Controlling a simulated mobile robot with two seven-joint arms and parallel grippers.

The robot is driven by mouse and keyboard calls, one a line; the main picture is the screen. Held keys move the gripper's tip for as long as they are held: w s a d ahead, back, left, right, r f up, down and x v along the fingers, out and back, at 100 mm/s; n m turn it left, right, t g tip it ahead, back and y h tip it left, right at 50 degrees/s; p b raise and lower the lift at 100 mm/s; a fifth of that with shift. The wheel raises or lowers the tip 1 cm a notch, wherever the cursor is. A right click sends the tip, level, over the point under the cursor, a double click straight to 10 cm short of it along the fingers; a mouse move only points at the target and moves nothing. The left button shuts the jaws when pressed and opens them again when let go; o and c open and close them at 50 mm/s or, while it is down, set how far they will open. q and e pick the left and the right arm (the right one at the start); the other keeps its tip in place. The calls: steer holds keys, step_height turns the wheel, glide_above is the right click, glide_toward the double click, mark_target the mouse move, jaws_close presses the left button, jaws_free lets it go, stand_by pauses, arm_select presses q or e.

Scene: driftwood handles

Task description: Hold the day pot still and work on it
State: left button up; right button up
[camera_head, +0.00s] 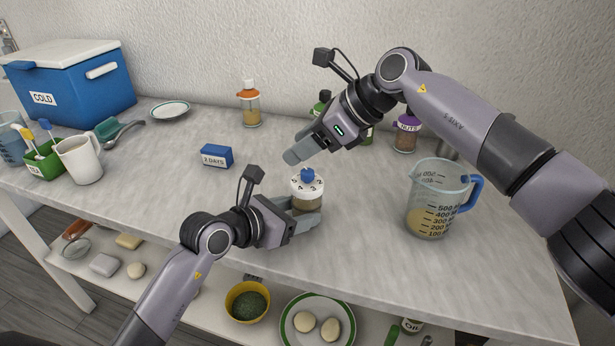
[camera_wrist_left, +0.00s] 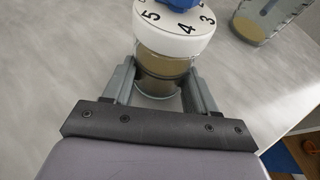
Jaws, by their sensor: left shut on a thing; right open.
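The day pot (camera_head: 306,190) is a small clear jar with tan contents, a white numbered lid and a blue knob (camera_head: 308,174) on top. It stands upright on the counter near the front middle. My left gripper (camera_head: 306,215) is shut on its body from the front left. In the left wrist view the pot (camera_wrist_left: 165,66) sits between both fingers, with the numbers 5, 4 and 3 showing on its lid. My right gripper (camera_head: 297,153) is open and empty, above and behind the pot, apart from it. A blue block marked "2 DAYS" (camera_head: 216,156) lies left of the pot.
A measuring jug (camera_head: 436,205) stands to the right. Several bottles, including an orange-capped one (camera_head: 250,105), stand along the back. A blue cold box (camera_head: 75,85), white mug (camera_head: 80,160) and green caddy (camera_head: 42,160) are at left. The counter left of the pot is mostly clear.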

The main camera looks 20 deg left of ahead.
mark_target(313, 174)
steer(key=shift+w+d+f+y, duration=0.15)
steer(key=shift+d+f+y, duration=0.2)
steer(key=shift+f+y, duration=0.35)
steer(key=s+d+f+m+t+y, duration=0.2)
steer(key=d+m+t+y, duration=0.1)
steer(key=d, duration=0.2)
steer(key=s+d+f+m+t+y, duration=0.2)
steer(key=s+d+f+t+y, duration=0.15)
steer(key=d, duration=0.25)
steer(key=shift+t+h, duration=0.25)
steer(key=shift+h, duration=0.2)
steer(key=x, duration=1.2)
steer(key=shift+w+a+r, duration=0.2)
steer(key=shift+w+r, duration=0.1)
steer(key=shift+w, duration=0.1)
jaws_close()
